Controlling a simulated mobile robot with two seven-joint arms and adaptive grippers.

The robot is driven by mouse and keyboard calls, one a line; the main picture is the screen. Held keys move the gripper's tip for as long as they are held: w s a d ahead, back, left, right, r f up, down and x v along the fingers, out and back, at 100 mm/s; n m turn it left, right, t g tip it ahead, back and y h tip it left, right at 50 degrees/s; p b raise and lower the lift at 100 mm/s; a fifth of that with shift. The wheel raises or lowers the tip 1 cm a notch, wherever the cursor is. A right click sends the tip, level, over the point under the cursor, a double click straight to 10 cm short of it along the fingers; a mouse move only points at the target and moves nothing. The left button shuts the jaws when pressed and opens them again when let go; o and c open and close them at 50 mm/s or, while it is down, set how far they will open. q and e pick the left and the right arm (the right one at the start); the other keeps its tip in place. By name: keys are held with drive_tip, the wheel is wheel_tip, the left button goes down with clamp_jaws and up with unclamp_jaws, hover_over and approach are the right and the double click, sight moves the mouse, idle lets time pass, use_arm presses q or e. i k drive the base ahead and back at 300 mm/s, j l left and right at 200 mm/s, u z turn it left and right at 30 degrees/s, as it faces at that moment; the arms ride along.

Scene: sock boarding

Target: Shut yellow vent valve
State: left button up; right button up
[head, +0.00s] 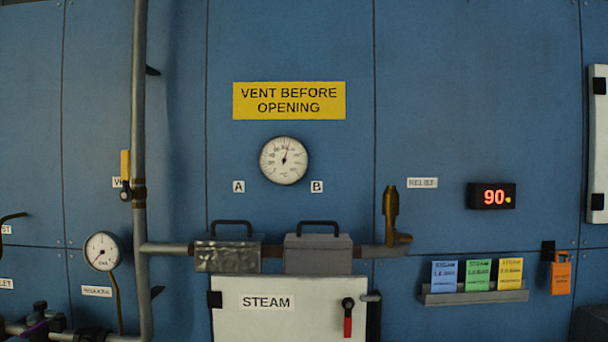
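The yellow vent valve handle (125,164) is at the left in the head view, just left of a grey vertical pipe (139,90). The handle points straight up, parallel to the pipe. Its dark pivot (126,191) sits beside a brownish fitting (139,193) on the pipe. A small white label behind the handle is partly covered; only its first letter or so shows. Neither of my grippers is in view.
A white STEAM door (270,325) with a red-handled lever (348,318) is at bottom centre. Two boxes with handles (228,256) (318,253) sit on a horizontal pipe. A small gauge (102,251) is below left of the valve. A red display (492,196) reads 90.

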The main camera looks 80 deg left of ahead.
sight(127, 195)
drive_tip(key=u, duration=3.25)
